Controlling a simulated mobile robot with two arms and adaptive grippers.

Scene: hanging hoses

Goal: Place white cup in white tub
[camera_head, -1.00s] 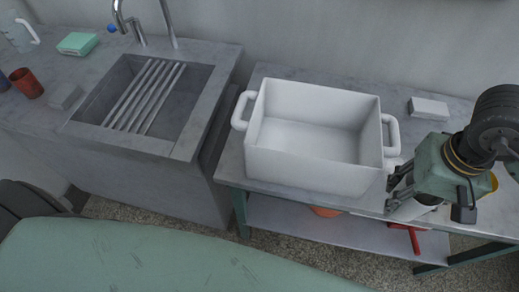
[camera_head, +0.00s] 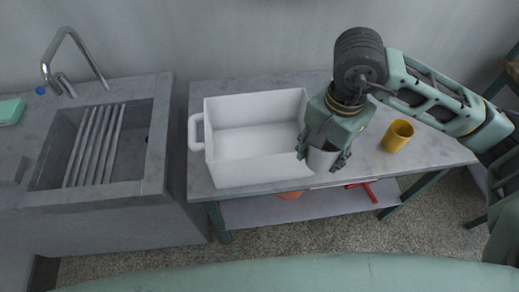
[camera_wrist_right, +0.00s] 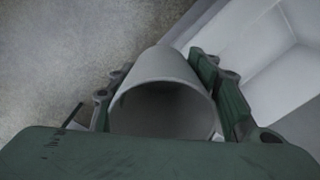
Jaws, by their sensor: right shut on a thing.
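The white tub (camera_head: 245,172) stands on the grey table, with its left handle in sight. Its right end is hidden behind my right gripper and wrist. My right gripper (camera_head: 322,160) is shut on the white cup (camera_head: 320,161), which it holds at the right front corner of the tub. In the right wrist view the cup (camera_wrist_right: 165,70) sits between the two fingers, its open mouth facing the camera. The tub (camera_wrist_right: 285,85) lies to the right of the cup there, and the cup appears outside its wall. My left gripper is not in view.
A yellow cup (camera_head: 397,135) stands on the table (camera_head: 430,150) to the right of my gripper. A sink (camera_head: 95,145) with a rack and tap is at the left. A red object (camera_head: 362,190) and an orange one (camera_head: 290,195) are on the lower shelf.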

